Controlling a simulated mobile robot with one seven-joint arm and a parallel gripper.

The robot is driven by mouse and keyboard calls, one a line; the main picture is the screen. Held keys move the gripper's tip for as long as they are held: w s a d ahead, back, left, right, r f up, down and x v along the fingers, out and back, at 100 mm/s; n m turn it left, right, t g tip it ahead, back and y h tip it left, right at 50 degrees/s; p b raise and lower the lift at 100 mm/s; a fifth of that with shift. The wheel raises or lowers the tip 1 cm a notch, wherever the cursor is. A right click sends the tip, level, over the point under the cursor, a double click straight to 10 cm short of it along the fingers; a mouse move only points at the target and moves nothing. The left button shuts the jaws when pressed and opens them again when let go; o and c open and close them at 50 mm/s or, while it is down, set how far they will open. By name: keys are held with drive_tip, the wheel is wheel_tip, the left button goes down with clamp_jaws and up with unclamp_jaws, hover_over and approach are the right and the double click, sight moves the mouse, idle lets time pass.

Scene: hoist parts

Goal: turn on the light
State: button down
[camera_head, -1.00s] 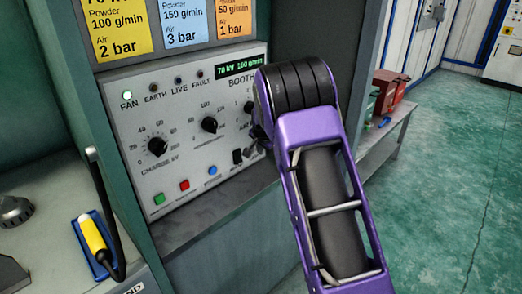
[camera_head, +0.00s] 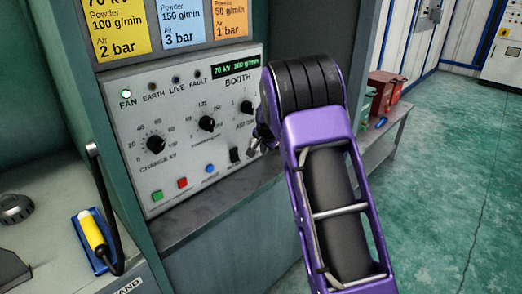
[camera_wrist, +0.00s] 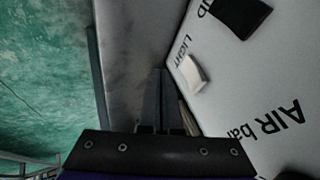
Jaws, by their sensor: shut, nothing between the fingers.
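The light switch (camera_wrist: 194,73) is a small cream rocker on the grey panel, beside the printed word LIGHT in the wrist view. Its upper face stands out at a slant; I cannot tell whether it is on. My gripper (camera_wrist: 162,75) is shut and empty, its fingers just left of the switch with a small gap seen in this view. In the head view my gripper (camera_head: 257,143) is mostly hidden behind my arm, near the lower right of the control panel (camera_head: 215,110). A black rocker switch (camera_wrist: 240,17) lies farther up the panel in the wrist view; it also shows in the head view (camera_head: 235,155).
The panel carries knobs (camera_head: 207,124), a green button (camera_head: 157,196), a red button (camera_head: 182,183) and a blue button (camera_head: 210,169). A grey ledge (camera_head: 215,210) runs below it. A yellow-handled tool (camera_head: 95,235) lies at left. Open green floor (camera_head: 440,200) is at right.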

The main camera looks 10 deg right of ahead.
drive_tip(key=s+d+r+p, duration=0.1)
drive_tip(key=s+r, duration=0.5)
drive_tip(key=s, duration=0.1)
drive_tip(key=shift+s+r, duration=0.4)
drive_tip(key=shift+d, duration=0.1)
